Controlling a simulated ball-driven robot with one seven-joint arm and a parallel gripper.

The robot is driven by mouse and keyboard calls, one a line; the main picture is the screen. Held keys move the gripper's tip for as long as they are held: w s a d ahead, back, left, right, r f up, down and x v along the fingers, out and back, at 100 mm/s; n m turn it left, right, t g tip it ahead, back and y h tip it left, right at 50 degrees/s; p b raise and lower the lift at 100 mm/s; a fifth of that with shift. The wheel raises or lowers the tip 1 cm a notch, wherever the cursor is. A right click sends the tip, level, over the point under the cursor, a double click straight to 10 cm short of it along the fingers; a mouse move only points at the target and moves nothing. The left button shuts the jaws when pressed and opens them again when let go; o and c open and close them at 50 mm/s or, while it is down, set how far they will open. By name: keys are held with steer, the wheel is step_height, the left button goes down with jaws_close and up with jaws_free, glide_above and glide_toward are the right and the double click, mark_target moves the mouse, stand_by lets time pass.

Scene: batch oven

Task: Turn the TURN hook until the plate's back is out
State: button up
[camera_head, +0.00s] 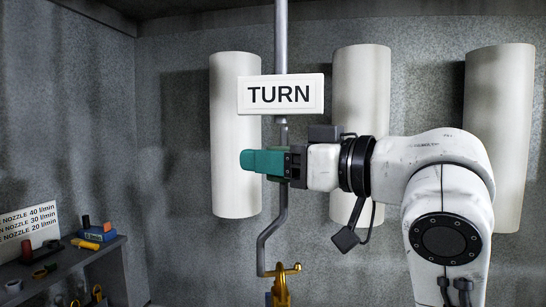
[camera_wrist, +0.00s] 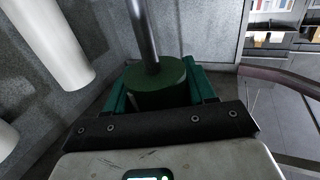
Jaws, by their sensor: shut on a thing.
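The TURN hook (camera_head: 281,215) is a grey vertical rod with a white TURN sign (camera_head: 281,95) on its upper part. Below my gripper the rod bends sideways, then runs down to a brass-coloured hook (camera_head: 281,287) at the bottom edge. My gripper (camera_head: 265,162), with teal fingers, is shut around the rod's middle, below the sign. In the wrist view the rod (camera_wrist: 143,35) rises from a dark green round grip (camera_wrist: 158,88) between my teal fingers.
At the lower left, a dark shelf (camera_head: 70,262) holds small coloured parts under a nozzle sign (camera_head: 28,230). The wrist view shows a shelf unit (camera_wrist: 285,22) at the upper right.

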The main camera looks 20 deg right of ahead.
steer(key=shift+y, duration=0.3)
steer(key=n+g+y+p, duration=0.1)
steer(key=n+g+y, duration=0.2)
steer(key=shift+a+y, duration=0.1)
steer(key=shift+y, duration=0.2)
steer(key=n+g+y, duration=0.2)
steer(key=g, duration=0.1)
steer(key=n+g+y, duration=0.1)
steer(key=n+g, duration=0.1)
steer(key=shift+s+a+p, duration=0.2)
steer(key=shift+s+p, duration=0.05)
steer(key=shift+p, duration=0.1)
steer(key=n+g, duration=0.1)
steer(key=g, duration=0.1)
steer(key=n+g+y, duration=0.1)
steer(key=g, duration=0.1)
steer(key=n+g, duration=0.2)
steer(key=shift+s+a+y, duration=0.15)
steer(key=shift+s+y, duration=0.1)
steer(key=shift+y, duration=0.05)
steer(key=shift+s+n+g+p, duration=0.15)
steer(key=shift+n+g+p, duration=0.2)
steer(key=shift+n+g, duration=1.25)
steer(key=shift+g, duration=0.7)
steer(key=o, duration=0.9)
steer(key=shift+o, duration=0.2)
